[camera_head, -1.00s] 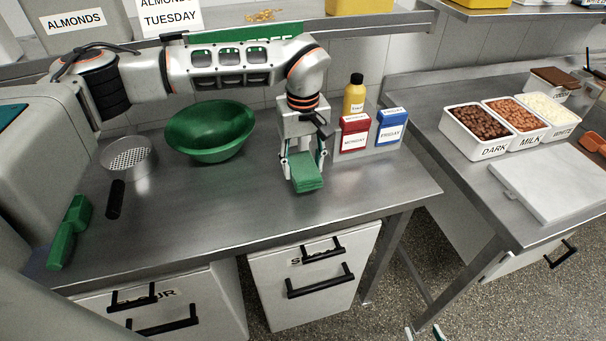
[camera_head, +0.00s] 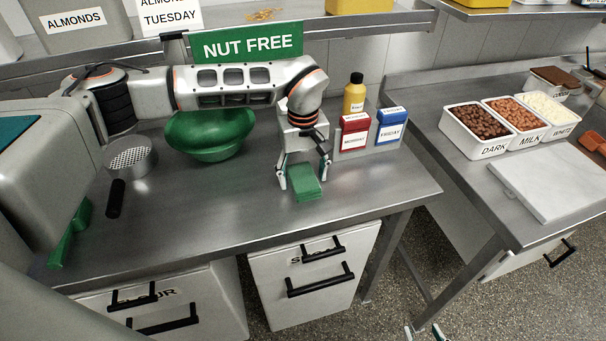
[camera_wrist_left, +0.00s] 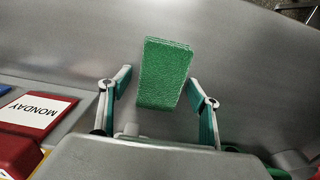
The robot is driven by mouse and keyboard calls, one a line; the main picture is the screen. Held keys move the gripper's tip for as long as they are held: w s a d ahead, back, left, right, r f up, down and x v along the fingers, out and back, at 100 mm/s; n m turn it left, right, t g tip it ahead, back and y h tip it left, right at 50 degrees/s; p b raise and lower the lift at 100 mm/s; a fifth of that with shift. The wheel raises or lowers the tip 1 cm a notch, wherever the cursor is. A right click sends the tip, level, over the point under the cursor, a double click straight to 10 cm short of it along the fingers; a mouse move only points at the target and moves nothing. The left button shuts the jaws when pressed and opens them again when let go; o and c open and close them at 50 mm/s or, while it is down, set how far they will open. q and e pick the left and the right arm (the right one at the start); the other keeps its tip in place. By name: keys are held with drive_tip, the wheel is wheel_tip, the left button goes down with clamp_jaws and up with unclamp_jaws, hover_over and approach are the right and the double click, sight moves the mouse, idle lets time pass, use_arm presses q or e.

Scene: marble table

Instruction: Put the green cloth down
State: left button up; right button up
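The green cloth (camera_head: 305,184), folded into a small stack, appears to lie flat on the steel table (camera_head: 240,215) near its right end. My left gripper (camera_head: 303,178) is low over it, fingers spread on either side. In the left wrist view the cloth (camera_wrist_left: 164,75) lies between the open fingers (camera_wrist_left: 160,90), with a gap visible on both sides. The tips of my right gripper (camera_head: 424,331) show at the bottom edge of the head view, apart and with nothing between them.
A green bowl (camera_head: 210,138) stands to the left of the cloth. A red box (camera_head: 354,137), a blue box (camera_head: 391,127) and a yellow bottle (camera_head: 354,95) stand behind it on the right. A sieve (camera_head: 131,162) is further left. The tabletop in front is clear.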

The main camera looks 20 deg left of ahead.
sight(303, 176)
use_arm(q)
drive_tip(key=shift+r, duration=0.15)
wheel_tip(303, 176, up, 12)
idle(0.5)
drive_tip(key=shift+s, duration=0.1)
idle(0.3)
